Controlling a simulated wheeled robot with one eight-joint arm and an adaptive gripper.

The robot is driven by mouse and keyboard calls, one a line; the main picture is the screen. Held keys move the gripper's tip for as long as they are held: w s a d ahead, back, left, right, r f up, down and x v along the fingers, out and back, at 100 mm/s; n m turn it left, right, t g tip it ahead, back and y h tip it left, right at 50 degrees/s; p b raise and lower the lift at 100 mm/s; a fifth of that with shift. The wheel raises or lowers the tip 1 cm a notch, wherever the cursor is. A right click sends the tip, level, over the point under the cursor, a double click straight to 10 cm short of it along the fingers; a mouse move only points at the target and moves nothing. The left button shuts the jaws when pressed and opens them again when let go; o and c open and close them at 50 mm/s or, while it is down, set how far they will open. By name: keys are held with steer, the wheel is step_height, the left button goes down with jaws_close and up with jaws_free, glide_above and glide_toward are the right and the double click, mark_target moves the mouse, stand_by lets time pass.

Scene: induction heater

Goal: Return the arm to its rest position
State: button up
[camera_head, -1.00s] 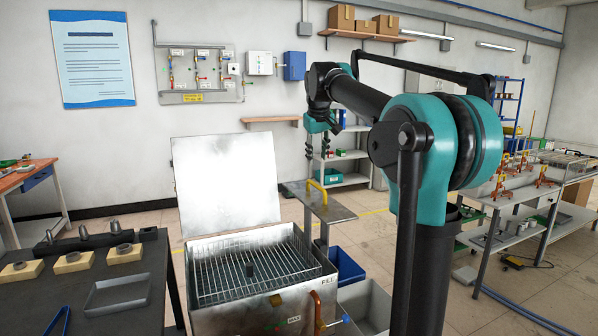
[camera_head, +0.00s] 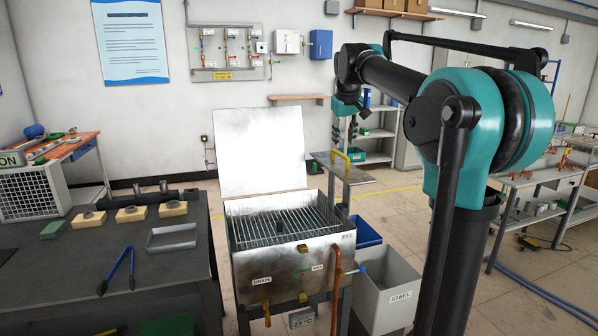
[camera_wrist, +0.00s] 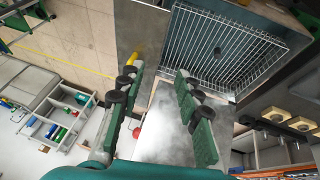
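My gripper (camera_head: 349,120) hangs from the raised arm, behind and above the metal tank, near the side shelf with the yellow handle. In the wrist view its two green fingers (camera_wrist: 158,102) are spread apart with nothing between them. The arm is folded, with its upper link reaching back to the left. The open metal tank (camera_head: 293,253) stands below with its lid (camera_head: 262,152) raised. A wire rack (camera_head: 280,227) with a small dark piece on it lies inside; it also shows in the wrist view (camera_wrist: 222,45).
A dark workbench (camera_head: 170,263) at left holds blue tongs (camera_head: 117,271), a grey tray (camera_head: 172,239) and several wooden blocks with rings. Right of the tank are a blue bin (camera_head: 364,232) and a grey bin marked STEEL (camera_head: 392,297).

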steer(key=s+d+f+m, duration=0.2)
steer(key=s+f, duration=1.5)
steer(key=f, duration=0.2)
steer(key=s+d+f+m, duration=0.2)
steer(key=s+f, duration=1.6)
steer(key=f, duration=0.2)
steer(key=shift+d+f+g+y, duration=0.15)
steer(key=shift+g+y, duration=0.15)
steer(key=shift+g, duration=0.1)
